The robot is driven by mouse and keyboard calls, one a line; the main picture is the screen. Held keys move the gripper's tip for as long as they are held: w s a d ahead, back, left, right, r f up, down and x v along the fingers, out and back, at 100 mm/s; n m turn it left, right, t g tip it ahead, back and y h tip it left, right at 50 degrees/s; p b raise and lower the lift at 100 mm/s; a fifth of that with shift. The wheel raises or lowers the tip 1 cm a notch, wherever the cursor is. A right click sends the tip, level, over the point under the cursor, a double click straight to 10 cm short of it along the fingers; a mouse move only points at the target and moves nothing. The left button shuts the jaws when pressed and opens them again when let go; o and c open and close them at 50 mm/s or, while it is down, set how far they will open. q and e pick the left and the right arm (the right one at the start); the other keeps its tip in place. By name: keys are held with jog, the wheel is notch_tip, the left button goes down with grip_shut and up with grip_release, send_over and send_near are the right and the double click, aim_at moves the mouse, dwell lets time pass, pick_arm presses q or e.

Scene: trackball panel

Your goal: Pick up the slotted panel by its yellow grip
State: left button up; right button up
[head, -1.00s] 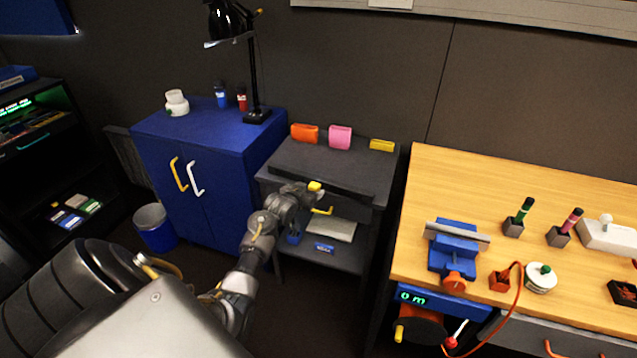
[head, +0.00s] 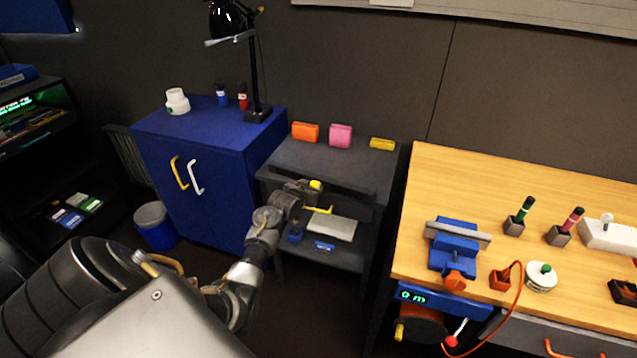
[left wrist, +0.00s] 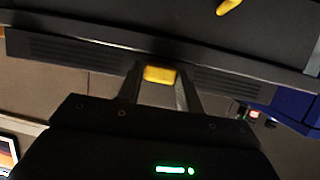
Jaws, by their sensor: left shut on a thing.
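The slotted panel (left wrist: 85,52) is a long dark plate with fine vent slots on both sides, running across the left wrist view. Its yellow grip (left wrist: 160,75) sits between the two fingers of my left gripper (left wrist: 160,82), which is shut on it. In the head view the yellow grip (head: 316,185) shows at the end of my left gripper (head: 308,187), at the front of the grey stand (head: 290,152). The panel is dark against the stand there, so I cannot tell whether it has come away from it. My right gripper is not in view.
A yellow handle (head: 319,210) is just below the gripper. A grey slab (head: 332,229) and a blue item (head: 325,246) lie on the lower shelf. The blue cabinet (head: 215,150) stands left, the wooden bench (head: 430,190) right. Orange, pink and yellow blocks stand on the stand's top.

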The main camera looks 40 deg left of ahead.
pick_arm(q)
jog(key=shift+r, duration=0.1)
jog(key=shift+r, duration=0.55)
jog(key=s+a+r, duration=0.2)
jog(key=s+r, duration=0.2)
jog(key=s+a+r, duration=0.2)
jog(key=s+r, duration=0.2)
jog(key=s+a+r, duration=0.1)
jog(key=s+r, duration=0.2)
jog(key=s, duration=0.1)
jog(key=shift+s+a+r+p, duration=0.3)
jog(key=shift+s+a+r, duration=0.1)
